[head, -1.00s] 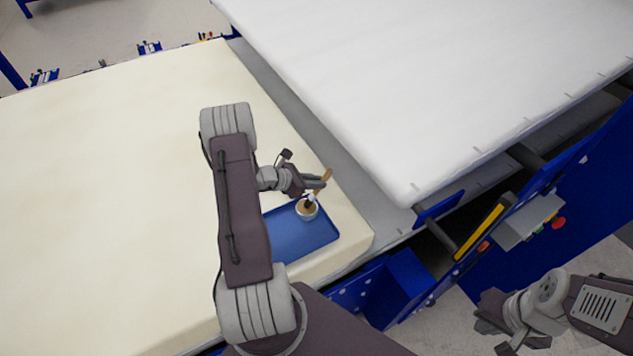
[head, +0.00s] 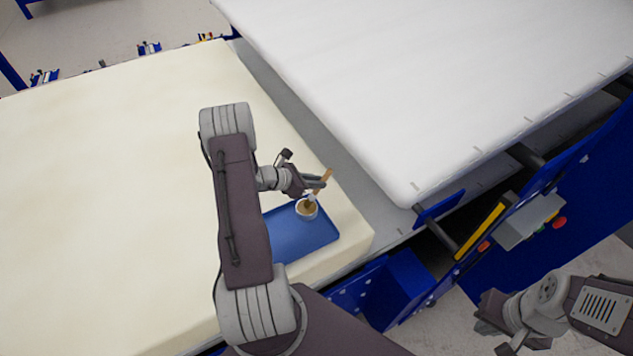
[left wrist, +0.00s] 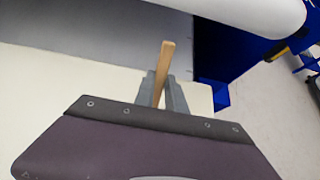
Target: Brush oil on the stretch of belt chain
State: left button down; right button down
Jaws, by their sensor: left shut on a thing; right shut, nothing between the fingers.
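My left gripper (head: 316,183) is shut on a brush with a wooden handle (head: 326,175). The handle also stands up between the fingers in the left wrist view (left wrist: 165,65). The brush's lower end points down at a small white cup (head: 306,210) with yellowish-brown oil, on a blue tray (head: 300,241). I cannot tell whether the bristles touch the oil. My right gripper (head: 488,318) is shut and empty at the lower right, over the floor and apart from everything. I cannot make out the belt chain.
The tray lies on a cream foam block (head: 120,160), near its right corner. A large white slab (head: 440,90) is to the right, above a grey belt surface (head: 330,150). Blue machine frames (head: 560,240) and a yellow bar (head: 480,230) stand at the right.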

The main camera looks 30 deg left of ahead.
pick_arm(q)
notch_tip(320, 180, up, 7)
jog(key=p, duration=0.4)
jog(key=shift+p, duration=0.3)
jog(key=shift+f, duration=0.1)
dwell(0.7)
